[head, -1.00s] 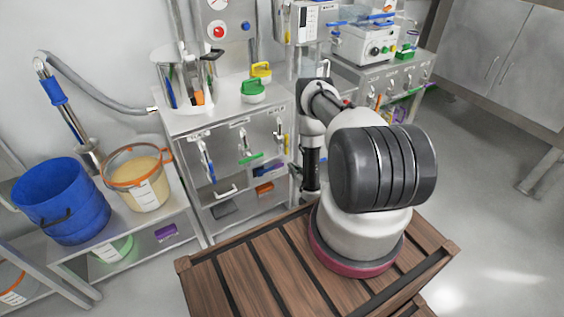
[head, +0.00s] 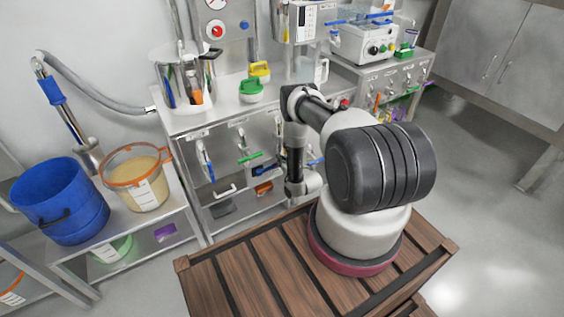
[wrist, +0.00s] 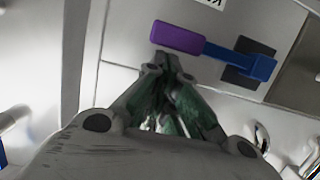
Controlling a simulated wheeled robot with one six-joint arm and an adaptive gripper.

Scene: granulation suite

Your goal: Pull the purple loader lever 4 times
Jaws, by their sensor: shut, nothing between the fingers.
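The loader lever shows in the wrist view as a purple grip (wrist: 178,37) on a blue arm (wrist: 240,60). The blue arm runs to the right over a dark plate (wrist: 250,68) on a pale panel. My gripper (wrist: 170,62) is shut and empty. In the head view my arm covers part of the cabinet front, and I cannot make out the purple lever or the fingers there.
The steel cabinet (head: 212,122) carries other coloured levers, with a green-lidded item (head: 251,92) and a yellow-lidded item (head: 260,70) on top. A blue bucket (head: 60,205) and an orange-rimmed tub (head: 140,182) stand on the left shelf. Floor at the right is clear.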

